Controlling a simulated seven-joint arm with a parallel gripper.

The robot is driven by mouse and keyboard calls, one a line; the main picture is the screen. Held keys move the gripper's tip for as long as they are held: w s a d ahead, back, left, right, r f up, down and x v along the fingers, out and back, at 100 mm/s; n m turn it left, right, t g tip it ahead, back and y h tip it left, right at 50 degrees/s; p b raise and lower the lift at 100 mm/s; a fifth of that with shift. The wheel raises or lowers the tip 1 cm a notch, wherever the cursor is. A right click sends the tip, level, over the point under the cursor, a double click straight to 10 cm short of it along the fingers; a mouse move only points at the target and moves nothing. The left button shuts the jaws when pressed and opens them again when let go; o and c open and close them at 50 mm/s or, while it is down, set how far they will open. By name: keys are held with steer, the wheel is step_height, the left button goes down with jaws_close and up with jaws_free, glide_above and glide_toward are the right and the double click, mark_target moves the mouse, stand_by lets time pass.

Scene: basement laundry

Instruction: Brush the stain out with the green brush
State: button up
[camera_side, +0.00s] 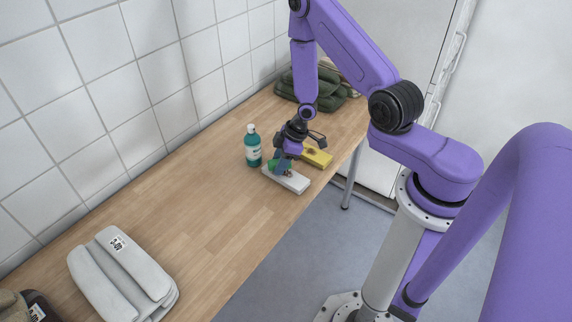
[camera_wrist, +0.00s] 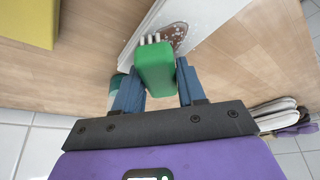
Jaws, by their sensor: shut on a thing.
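The green brush (camera_wrist: 155,68) is held between the two blue fingers of my gripper (camera_wrist: 158,88). Its pale bristle tufts show at the far end, beside the stain. The stain (camera_wrist: 173,38) is a brown patch with white flecks on a whitish flat slab or folded cloth (camera_wrist: 205,12). In the side view my gripper (camera_side: 283,160) is low over the pale slab (camera_side: 292,182), with the green brush (camera_side: 273,164) at its left end. The stain is only partly visible there, behind my gripper. I cannot tell whether the bristles touch the surface.
A teal bottle (camera_side: 253,150) stands close to the left of my gripper. A yellow block (camera_side: 317,157) with a dark spot lies just behind the slab. Folded grey towels (camera_side: 120,277) lie at the near end, green cloth (camera_side: 325,90) at the far end.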

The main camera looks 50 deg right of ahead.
steer(key=shift+w, duration=0.65)
steer(key=shift+s+a, duration=0.1)
steer(key=shift+s, duration=3.35)
step_height(320, 180, up, 8)
